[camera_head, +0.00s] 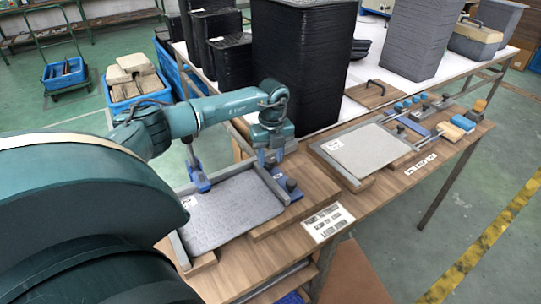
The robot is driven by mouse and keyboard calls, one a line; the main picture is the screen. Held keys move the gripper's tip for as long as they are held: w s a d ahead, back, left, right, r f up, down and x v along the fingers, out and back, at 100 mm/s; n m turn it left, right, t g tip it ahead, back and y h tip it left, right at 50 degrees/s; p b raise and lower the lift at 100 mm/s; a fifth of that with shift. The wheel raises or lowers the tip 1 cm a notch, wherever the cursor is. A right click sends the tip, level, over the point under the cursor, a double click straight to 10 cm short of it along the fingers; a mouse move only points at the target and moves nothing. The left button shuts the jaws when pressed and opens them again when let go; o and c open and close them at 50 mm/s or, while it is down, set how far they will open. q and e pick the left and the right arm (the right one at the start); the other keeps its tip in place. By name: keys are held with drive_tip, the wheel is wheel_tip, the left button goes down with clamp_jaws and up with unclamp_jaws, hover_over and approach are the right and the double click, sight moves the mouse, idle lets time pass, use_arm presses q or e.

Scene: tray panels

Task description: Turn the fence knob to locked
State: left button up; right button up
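A grey tray panel (232,210) lies in a metal-edged fixture on the wooden table. A small dark knob (291,185) with blue parts by it sits at the fixture's right back corner; it looks like the fence knob, but its turn position is too small to read. My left gripper (268,162) is just above and left of this knob, pointing down. Its fingers are small and partly hidden, so I cannot tell whether they are open, or touching anything. My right gripper is not in view.
A second, lighter panel (364,150) lies in another fixture to the right, with small blue and dark parts beyond it. Tall black tray stacks (300,70) stand close behind my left arm. A white label card (328,222) lies at the table's front edge.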

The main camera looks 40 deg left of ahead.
use_arm(q)
drive_tip(key=c, duration=0.7)
drive_tip(key=shift+o, duration=0.2)
drive_tip(key=m, duration=0.5)
drive_tip(key=shift+m, duration=0.3)
drive_tip(key=m+b, duration=0.1)
drive_tip(key=m, duration=0.9)
drive_tip(key=shift+t+b, duration=0.3)
drive_tip(key=shift+m, duration=1.2)
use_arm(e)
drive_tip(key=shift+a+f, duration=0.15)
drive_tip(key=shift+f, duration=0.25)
use_arm(q)
drive_tip(key=o, duration=1)
drive_tip(key=shift+c, duration=0.2)
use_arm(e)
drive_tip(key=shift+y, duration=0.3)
